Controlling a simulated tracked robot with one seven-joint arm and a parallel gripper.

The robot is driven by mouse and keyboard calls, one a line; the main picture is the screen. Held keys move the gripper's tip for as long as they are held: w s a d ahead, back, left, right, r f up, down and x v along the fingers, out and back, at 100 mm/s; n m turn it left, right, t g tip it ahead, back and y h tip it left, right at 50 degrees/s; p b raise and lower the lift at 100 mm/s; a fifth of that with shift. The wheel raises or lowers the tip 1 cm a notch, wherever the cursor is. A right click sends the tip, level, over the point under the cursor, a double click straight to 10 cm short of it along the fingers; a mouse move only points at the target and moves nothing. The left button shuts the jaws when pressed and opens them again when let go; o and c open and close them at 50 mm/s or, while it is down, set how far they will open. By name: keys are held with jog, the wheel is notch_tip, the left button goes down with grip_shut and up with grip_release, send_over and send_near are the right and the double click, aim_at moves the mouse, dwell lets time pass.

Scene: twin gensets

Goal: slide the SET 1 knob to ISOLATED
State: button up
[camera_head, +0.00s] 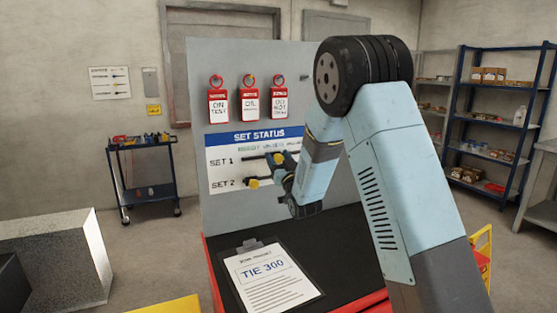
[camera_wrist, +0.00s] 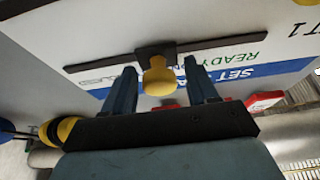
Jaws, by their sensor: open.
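The yellow SET 1 knob (camera_wrist: 158,78) stands on a dark slider block (camera_wrist: 152,52) near the middle of a dark rail (camera_wrist: 225,43) in the wrist view, where the board is upside down. My gripper (camera_wrist: 159,64) is open, with one blue finger on each side of the knob and a visible gap to each. In the head view the SET 1 knob (camera_head: 278,158) is partly hidden by my gripper (camera_head: 283,168). The white SET STATUS board (camera_head: 225,170) carries a READY label and further labels, partly covered by my arm.
The SET 2 knob (camera_head: 252,183) sits below on its own rail, close to my gripper. Red tags (camera_head: 249,104) hang above the board. A clipboard (camera_head: 275,282) lies on the black bench top (camera_head: 335,235) in front of the panel.

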grip_shut()
dwell(0.5)
